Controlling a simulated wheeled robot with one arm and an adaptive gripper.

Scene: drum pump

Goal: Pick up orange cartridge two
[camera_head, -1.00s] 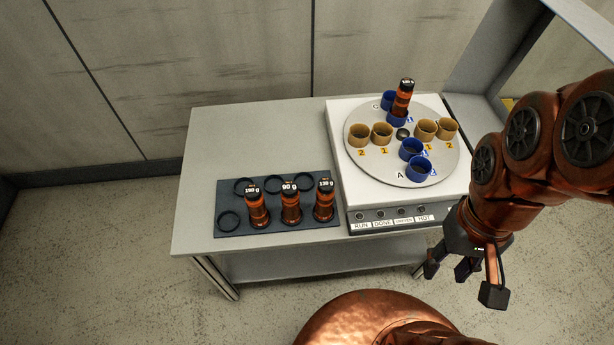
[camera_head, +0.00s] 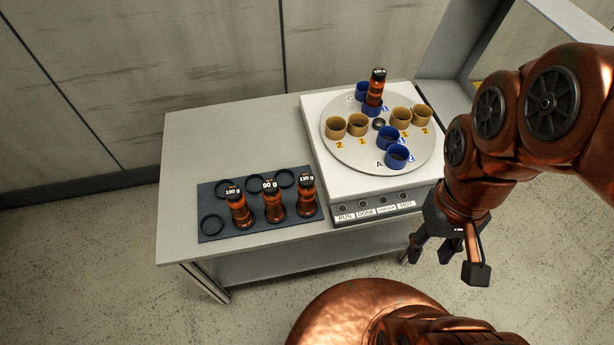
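Three orange cartridges with black caps and white weight labels stand in a row on a dark rack (camera_head: 268,226): the left one (camera_head: 240,212), the middle one, labelled 90 g (camera_head: 273,206), and the right one (camera_head: 306,201). Another orange cartridge (camera_head: 375,91) stands in a blue holder on the round turntable (camera_head: 345,158). No number marks any of them as two. My gripper (camera_head: 445,262) hangs at the right, in front of the table's edge, with its fingers spread and empty. It is well apart from all the cartridges.
The rack lies on a grey table (camera_head: 195,150) and has several empty black rings. A white machine (camera_head: 322,150) with a button panel bears the turntable, with tan and blue cups on it. Grey wall panels stand behind. The table's left part is clear.

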